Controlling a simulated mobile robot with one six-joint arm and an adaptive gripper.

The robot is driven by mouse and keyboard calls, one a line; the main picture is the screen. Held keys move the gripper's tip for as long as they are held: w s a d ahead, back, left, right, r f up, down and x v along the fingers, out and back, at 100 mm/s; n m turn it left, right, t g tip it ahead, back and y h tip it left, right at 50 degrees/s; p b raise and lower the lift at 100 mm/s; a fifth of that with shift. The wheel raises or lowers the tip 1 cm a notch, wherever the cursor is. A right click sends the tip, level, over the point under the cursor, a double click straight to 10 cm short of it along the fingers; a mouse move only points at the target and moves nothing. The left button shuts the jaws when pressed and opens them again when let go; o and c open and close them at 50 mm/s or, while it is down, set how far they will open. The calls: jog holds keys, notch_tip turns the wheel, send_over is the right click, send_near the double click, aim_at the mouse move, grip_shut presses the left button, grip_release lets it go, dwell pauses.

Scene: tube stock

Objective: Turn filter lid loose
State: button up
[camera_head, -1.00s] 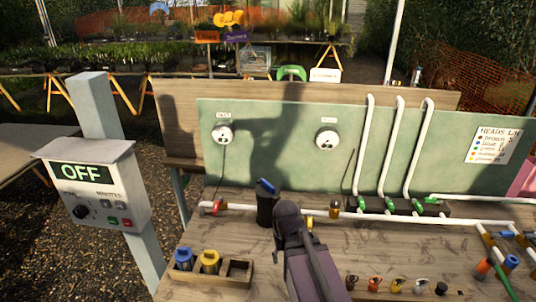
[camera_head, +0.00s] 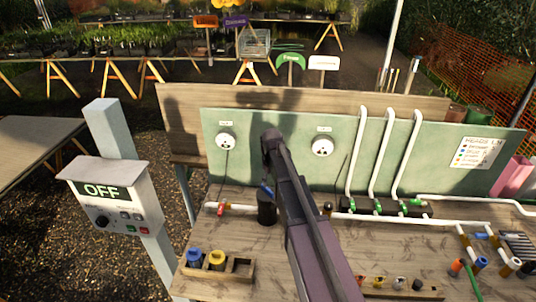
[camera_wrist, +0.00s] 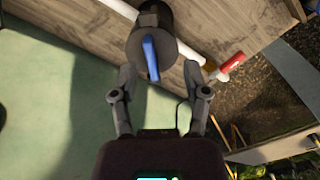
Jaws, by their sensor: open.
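The filter is a dark upright cylinder (camera_head: 266,211) on the white pipe of the wooden bench. A blue grip bar (camera_head: 266,189) shows at its top, partly beside my arm. In the wrist view the dark round lid (camera_wrist: 168,42) is near the top of the picture, with the blue bar (camera_wrist: 151,58) across it. My gripper (camera_wrist: 160,72) is open and empty. Its two fingers are spread to either side below the blue bar in that picture and look apart from the lid. In the head view my gripper (camera_head: 270,146) is at the arm's far end; its fingertips are hard to make out.
A red valve handle (camera_head: 222,208) sits on the pipe left of the filter. A wooden holder (camera_head: 236,276) holds blue and yellow parts. A control box (camera_head: 112,196) reading OFF stands left.

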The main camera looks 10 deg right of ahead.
notch_tip(320, 180, up, 4)
jog(key=p, duration=0.3)
send_over(269, 189)
jog(key=shift+f+n, duration=0.15)
jog(key=shift+n, duration=0.25)
jog(key=shift+s+f+b, duration=0.1)
jog(key=shift+f+b, duration=0.05)
jog(key=shift+b, duration=0.3)
notch_tip(269, 189, down, 14)
jog(key=b, duration=1.3)
jog(key=shift+a+r, duration=0.1)
jog(key=shift+r, duration=0.15)
grip_shut()
